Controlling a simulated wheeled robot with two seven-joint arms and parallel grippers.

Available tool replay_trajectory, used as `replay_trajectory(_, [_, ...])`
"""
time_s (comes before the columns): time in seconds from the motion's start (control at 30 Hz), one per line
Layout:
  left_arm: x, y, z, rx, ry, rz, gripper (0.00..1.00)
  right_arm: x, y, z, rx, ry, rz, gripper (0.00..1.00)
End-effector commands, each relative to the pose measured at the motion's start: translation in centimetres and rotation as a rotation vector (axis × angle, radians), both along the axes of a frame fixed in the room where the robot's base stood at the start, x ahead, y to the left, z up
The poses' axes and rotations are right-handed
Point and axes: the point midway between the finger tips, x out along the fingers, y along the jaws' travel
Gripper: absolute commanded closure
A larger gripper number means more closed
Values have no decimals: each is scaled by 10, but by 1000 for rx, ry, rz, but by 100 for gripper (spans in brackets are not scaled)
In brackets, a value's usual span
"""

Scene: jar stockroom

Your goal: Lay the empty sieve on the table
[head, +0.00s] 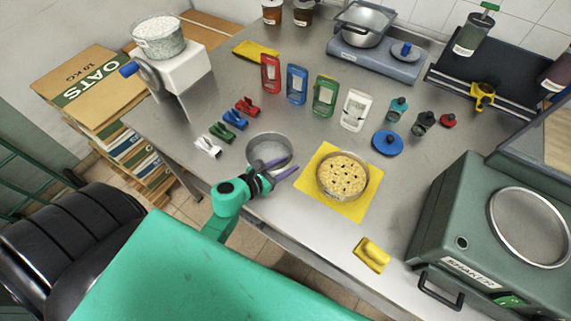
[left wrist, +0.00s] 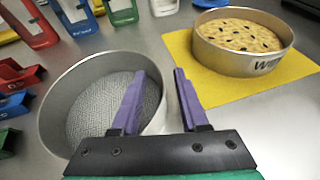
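The empty sieve (head: 264,145) is a round grey metal ring with a bare mesh floor. It appears to rest flat on the steel table, near the front edge. My left gripper (head: 280,168) is at its right front side. In the left wrist view, the purple fingers (left wrist: 160,75) stand apart, with one inside the sieve (left wrist: 92,112) and the other outside. The right part of the rim lies between them, with a gap showing beside the outer finger. My right gripper is not in view.
A metal ring (head: 323,185) filled with yellow, dark-spotted stuff sits on a yellow mat (head: 353,207) to the right. Red, blue, green and white clips (head: 235,119) lie to the left. A green shaker (head: 455,210) is at the right.

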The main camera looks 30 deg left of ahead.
Motion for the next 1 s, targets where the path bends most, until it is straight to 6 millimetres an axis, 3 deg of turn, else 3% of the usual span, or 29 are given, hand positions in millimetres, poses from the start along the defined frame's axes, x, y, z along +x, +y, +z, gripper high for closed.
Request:
replay_trajectory(0.27, [-13, 5, 3, 1, 1, 1, 56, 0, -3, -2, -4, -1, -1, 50])
replay_trajectory(0.73, [-93, 35, 34, -1, 3, 1, 56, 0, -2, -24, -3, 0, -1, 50])
replay_trajectory(1.0, [-105, 40, 43, 0, -1, 0, 56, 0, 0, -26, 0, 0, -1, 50])
